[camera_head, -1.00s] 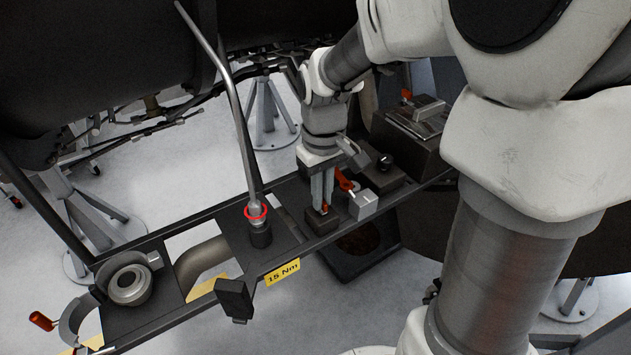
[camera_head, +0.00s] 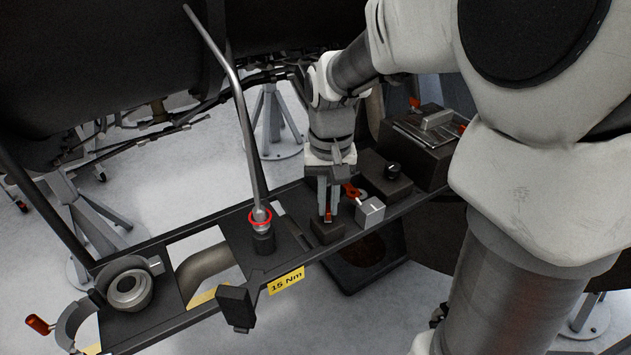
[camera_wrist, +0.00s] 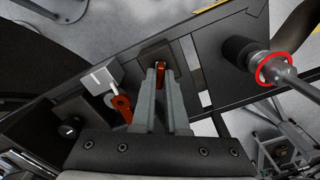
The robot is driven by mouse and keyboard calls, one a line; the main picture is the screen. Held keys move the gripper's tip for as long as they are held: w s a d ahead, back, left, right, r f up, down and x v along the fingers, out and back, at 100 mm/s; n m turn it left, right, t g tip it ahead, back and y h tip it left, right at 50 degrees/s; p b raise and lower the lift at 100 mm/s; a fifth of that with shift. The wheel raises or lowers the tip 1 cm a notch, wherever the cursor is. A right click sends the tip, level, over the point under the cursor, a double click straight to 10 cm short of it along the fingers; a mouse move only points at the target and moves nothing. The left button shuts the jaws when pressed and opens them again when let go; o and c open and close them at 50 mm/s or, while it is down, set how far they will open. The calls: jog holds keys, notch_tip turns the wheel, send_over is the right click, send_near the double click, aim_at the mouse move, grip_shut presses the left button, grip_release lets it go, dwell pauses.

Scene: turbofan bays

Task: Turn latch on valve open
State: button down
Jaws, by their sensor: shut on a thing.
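A small orange-red latch tab (camera_head: 328,216) stands up from a dark block (camera_head: 327,234) on the black rail bench. It also shows in the wrist view (camera_wrist: 162,66), between my fingertips. My gripper (camera_head: 328,211) points down over the block and is shut on this tab. In the wrist view the two grey fingers of my gripper (camera_wrist: 161,75) lie on either side of it, hiding its lower part. Right beside it is a silver cube (camera_head: 370,211) with a red lever (camera_head: 352,191); the lever also shows in the wrist view (camera_wrist: 121,107), outside the fingers.
A long grey bar tool with a red ring (camera_head: 260,219) stands in a dark socket left of my gripper. A round metal fitting (camera_head: 129,288) and an open clamp (camera_head: 72,322) are at the far left. A black knob (camera_head: 393,171) sits to the right.

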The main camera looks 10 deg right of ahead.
aim_at(328, 208)
jog(key=m+b, duration=0.1)
jog(key=m, duration=1)
jog(key=shift+m, duration=0.4)
dwell(0.3)
jog(key=c, duration=0.9)
grip_release()
jog(key=shift+c, duration=0.2)
notch_tip(328, 208, up, 18)
jog(key=shift+f, duration=0.25)
